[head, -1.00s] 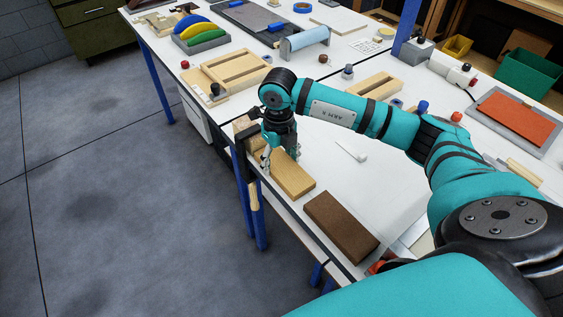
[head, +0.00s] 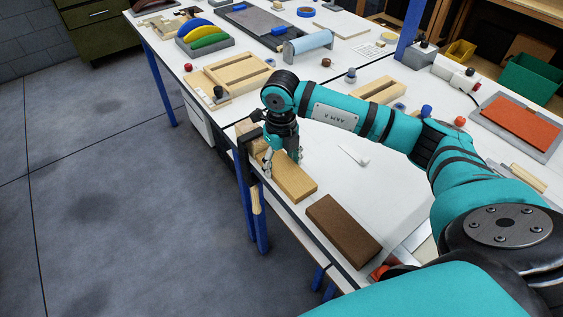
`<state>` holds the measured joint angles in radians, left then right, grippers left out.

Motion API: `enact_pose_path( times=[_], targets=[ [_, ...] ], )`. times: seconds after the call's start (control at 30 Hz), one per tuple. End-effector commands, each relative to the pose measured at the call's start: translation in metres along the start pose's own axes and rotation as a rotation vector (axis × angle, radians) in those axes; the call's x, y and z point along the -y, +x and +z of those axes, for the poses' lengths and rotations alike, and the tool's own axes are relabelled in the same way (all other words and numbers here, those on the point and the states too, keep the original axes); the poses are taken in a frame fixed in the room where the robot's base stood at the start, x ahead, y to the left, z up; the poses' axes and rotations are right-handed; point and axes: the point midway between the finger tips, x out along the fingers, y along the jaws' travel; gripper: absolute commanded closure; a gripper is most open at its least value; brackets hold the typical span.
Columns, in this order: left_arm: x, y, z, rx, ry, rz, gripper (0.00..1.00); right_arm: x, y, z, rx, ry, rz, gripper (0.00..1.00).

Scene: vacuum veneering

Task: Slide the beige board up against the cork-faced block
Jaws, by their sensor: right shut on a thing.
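The beige board (head: 294,182) lies flat along the table's front left edge. My right gripper (head: 282,166) points down over the far end of this board, with its fingers on either side, shut on it. A light wooden block (head: 246,129), apparently the cork-faced one, stands just beyond that end, partly behind the gripper and a dark clamp. Its cork face is not visible, and I cannot tell whether board and block touch. My left gripper is not in view.
A dark brown board (head: 343,230) lies just nearer than the beige board, with a narrow gap between. A dark clamp (head: 249,143) with a wooden handle sits at the table edge. A wooden frame (head: 234,73) lies farther back. The white tabletop right of the boards is mostly clear.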

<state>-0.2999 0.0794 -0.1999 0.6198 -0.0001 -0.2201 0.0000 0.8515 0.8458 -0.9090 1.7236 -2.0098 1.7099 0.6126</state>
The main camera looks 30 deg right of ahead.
Motion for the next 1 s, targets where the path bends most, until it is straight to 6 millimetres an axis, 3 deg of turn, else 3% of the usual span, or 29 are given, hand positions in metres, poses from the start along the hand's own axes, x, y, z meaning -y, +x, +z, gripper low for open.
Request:
enact_pose_path(
  times=[0.2,0.23,0.43,0.77,1.0],
  targets=[
    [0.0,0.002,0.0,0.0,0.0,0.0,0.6,0.0,0.0,0.002,0.001,0.0,0.001,0.75],
    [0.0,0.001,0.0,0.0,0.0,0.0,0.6,0.0,0.0,0.002,0.001,0.0,0.0,0.34],
    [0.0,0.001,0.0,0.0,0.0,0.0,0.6,0.0,0.0,0.002,0.0,0.0,0.0,0.08],
    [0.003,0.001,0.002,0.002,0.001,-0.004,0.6,0.0,-0.003,0.002,0.001,0.0,0.0,0.08],
    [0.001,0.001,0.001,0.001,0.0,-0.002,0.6,0.0,-0.041,0.003,0.006,0.0,0.001,0.08]
  ],
)
